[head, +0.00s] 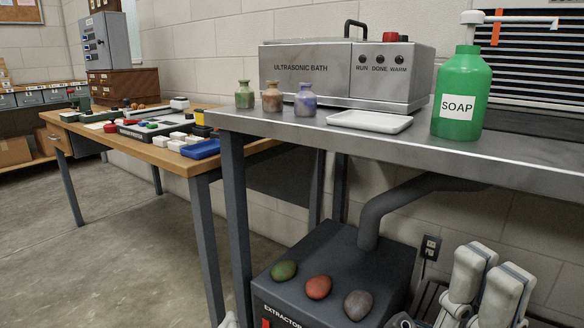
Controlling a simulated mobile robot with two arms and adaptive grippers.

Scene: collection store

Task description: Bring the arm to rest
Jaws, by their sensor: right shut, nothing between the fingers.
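My right arm shows at the bottom right, with pale grey links in front of the wall. My right gripper (425,302) is a dark shape low beside these links, partly cut off by the bottom edge. It is shut and empty, to the right of the dark extractor box (330,245) and below the steel bench. Its fingertips are hard to make out. A small pale piece, perhaps of my left arm, shows at the bottom edge; my left gripper is not in view.
The steel bench (400,140) holds an ultrasonic bath (330,72), three small bottles, a white tray (369,121) and a green soap bottle (462,85). Green, red and grey egg-shaped knobs top the extractor. A cluttered wooden table (175,157) stands left; floor before it is clear.

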